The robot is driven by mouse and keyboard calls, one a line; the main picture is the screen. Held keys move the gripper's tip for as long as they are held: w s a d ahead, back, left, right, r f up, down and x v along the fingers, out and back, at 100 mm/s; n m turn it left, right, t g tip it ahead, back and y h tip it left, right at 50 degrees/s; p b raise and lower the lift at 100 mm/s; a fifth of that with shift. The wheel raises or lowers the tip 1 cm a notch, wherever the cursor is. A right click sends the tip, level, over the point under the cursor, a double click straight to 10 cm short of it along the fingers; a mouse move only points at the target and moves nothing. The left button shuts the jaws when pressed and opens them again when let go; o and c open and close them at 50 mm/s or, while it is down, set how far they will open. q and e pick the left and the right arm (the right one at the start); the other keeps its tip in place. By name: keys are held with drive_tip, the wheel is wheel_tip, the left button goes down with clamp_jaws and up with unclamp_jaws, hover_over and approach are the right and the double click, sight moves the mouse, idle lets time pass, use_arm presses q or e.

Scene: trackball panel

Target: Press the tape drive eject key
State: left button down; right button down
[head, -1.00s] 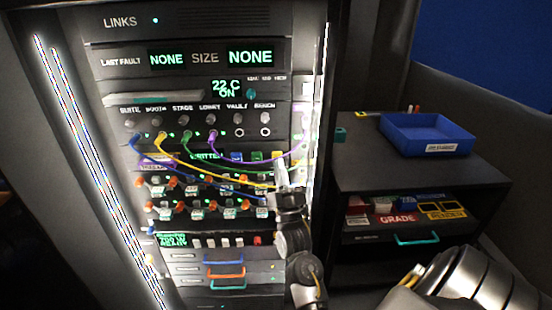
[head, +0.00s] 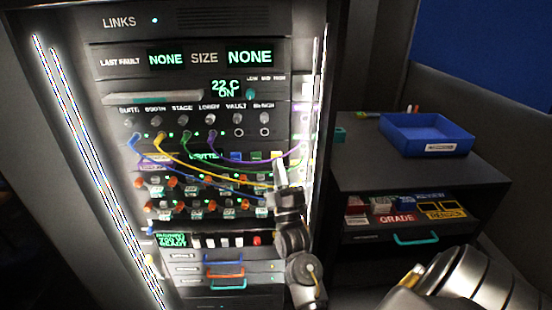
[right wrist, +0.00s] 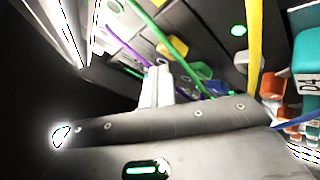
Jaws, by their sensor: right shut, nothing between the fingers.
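A unit with a green-lit display (head: 207,156) reading what looks like "WRITTEN" sits mid-rack. Its row of small keys runs blue (head: 236,157), green (head: 256,156), yellow, then a pale key (head: 277,155) at the right end. I cannot read the key labels, so I cannot tell which one is eject. My right gripper (head: 280,172) is shut and empty, its pale tips pointing up just below the right end of this row. In the right wrist view the shut fingers (right wrist: 156,88) are near the keys, with cables around them; contact cannot be told. My left gripper is not in view.
A lower unit has pale keys and a red key (head: 257,240). A cabinet at right carries a blue tray (head: 428,116) and a shelf of boxes.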

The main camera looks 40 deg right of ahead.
drive_tip(key=shift+w+d, duration=0.15)
idle(0.5)
drive_tip(key=shift+w+d, duration=0.15)
drive_tip(key=shift+w+d, duration=0.2)
drive_tip(key=shift+w, duration=0.15)
idle(0.8)
drive_tip(key=shift+s, duration=0.15)
drive_tip(key=shift+s+a, duration=0.5)
drive_tip(key=shift+s, duration=0.05)
idle(0.4)
drive_tip(key=s+a+p, duration=0.1)
drive_tip(key=s, duration=0.1)
drive_tip(key=s+a, duration=0.2)
drive_tip(key=shift+p, duration=0.4)
